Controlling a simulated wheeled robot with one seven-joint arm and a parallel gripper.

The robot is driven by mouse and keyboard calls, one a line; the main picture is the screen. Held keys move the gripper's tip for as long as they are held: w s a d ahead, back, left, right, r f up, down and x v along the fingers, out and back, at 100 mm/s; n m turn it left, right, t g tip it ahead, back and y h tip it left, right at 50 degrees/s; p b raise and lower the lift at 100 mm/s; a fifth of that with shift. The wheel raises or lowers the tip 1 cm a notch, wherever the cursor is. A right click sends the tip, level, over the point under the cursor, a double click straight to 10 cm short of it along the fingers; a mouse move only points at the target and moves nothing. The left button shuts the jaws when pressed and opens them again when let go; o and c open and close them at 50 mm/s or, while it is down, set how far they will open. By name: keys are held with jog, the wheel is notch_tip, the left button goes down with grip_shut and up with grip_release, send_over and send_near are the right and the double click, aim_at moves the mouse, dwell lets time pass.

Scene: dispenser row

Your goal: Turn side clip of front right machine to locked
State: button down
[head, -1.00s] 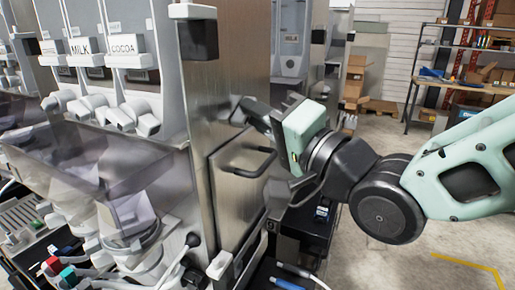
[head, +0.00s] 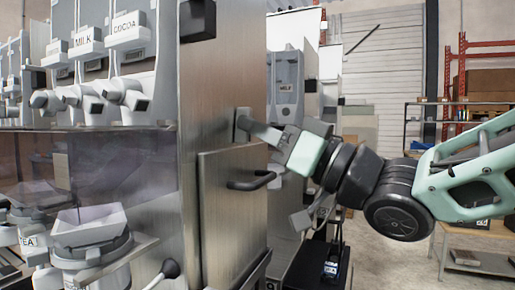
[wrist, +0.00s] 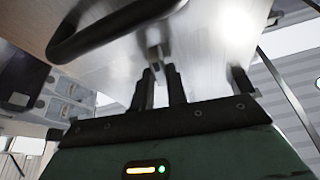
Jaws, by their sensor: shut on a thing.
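The front right machine (head: 222,85) is a tall steel-sided dispenser in the head view. Its side clip (head: 242,114) is a small grey piece on the side panel, above the door with the dark handle. In the wrist view the clip (wrist: 153,54) shows as a short light piece between and just beyond my fingertips. My gripper (head: 250,126) comes in from the right, with its dark fingers shut on the clip. In the wrist view my gripper (wrist: 160,74) partly hides the clip, so its exact turn is hard to tell.
The black bar handle (head: 251,181) on the side door sits just below my fingers and looms close in the wrist view (wrist: 105,28). Another dispenser (head: 286,85) stands behind. Shelving (head: 425,125) and a low table (head: 478,262) are at the right.

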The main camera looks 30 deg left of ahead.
jog(key=shift+w+f+n+g+b, duration=0.1)
jog(key=shift+n+g+b, duration=0.25)
jog(key=shift+n, duration=0.35)
jog(key=shift+w+f+n+g+b, duration=0.1)
jog(key=shift+n+g+b, duration=0.15)
jog(key=shift+n+g, duration=0.35)
jog(key=shift+r+n, duration=0.15)
jog(key=shift+n, duration=0.15)
jog(key=c, duration=1.4)
grip_release()
jog(key=b+v, duration=0.2)
jog(key=v, duration=1.5)
jog(key=shift+d, duration=0.2)
